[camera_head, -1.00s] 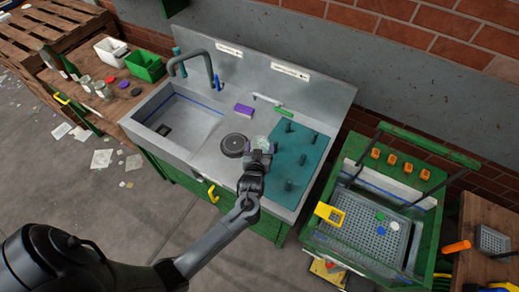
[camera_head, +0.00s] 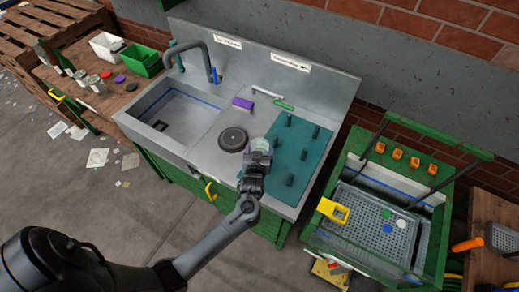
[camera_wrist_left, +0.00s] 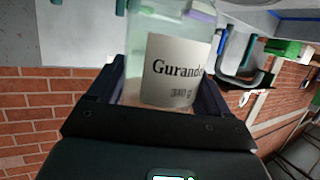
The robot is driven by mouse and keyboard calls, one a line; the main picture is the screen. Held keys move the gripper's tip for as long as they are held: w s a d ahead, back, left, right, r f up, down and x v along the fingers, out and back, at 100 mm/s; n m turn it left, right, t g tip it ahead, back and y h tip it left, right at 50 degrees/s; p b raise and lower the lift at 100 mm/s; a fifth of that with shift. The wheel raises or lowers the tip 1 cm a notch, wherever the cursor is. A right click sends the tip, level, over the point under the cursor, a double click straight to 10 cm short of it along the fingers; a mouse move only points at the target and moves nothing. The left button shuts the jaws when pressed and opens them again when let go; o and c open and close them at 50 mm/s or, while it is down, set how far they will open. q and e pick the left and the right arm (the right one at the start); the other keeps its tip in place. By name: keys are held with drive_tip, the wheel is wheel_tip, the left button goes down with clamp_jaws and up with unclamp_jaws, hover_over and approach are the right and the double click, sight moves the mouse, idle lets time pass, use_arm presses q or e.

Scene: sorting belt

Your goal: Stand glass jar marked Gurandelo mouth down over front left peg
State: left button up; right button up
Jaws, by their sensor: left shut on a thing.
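My left gripper (camera_head: 259,155) is shut on the glass jar (camera_head: 261,144), holding it at the left part of the teal peg mat (camera_head: 275,150). In the left wrist view the clear jar (camera_wrist_left: 133,55) sits between the fingers, with a pale label reading "Gurand…", the rest cut off by the edge. The jar's top is out of that view, so I cannot tell which way its mouth points. Several dark teal pegs stand on the mat, such as the front right one (camera_head: 290,180). The front left peg is hidden behind my gripper and wrist. My right gripper is not in view.
A round black disc (camera_head: 233,139) lies left of the jar. A purple block (camera_head: 243,103) and a green-handled brush (camera_head: 284,105) are behind. The sink (camera_head: 180,115) with its tall tap is left. A rack with a perforated tray (camera_head: 365,230) stands right.

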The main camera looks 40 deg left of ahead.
use_arm(q)
wheel_tip(320, 180, down, 2)
drive_tip(key=shift+f+b, duration=0.1)
drive_tip(key=shift+b, duration=0.7)
drive_tip(key=shift+f+b, duration=0.75)
drive_tip(key=shift+f, duration=1.05)
drive_tip(key=shift+f+b, duration=0.45)
drive_tip(key=shift+b, duration=0.05)
drive_tip(key=o, duration=1.1)
drive_tip(key=shift+s+d+r, duration=0.15)
drive_tip(key=shift+s+d, duration=0.15)
drive_tip(key=shift+s, duration=0.15)
drive_tip(key=v, duration=0.9)
drive_tip(key=shift+s+d+r, duration=0.2)
drive_tip(key=shift+s, duration=0.05)
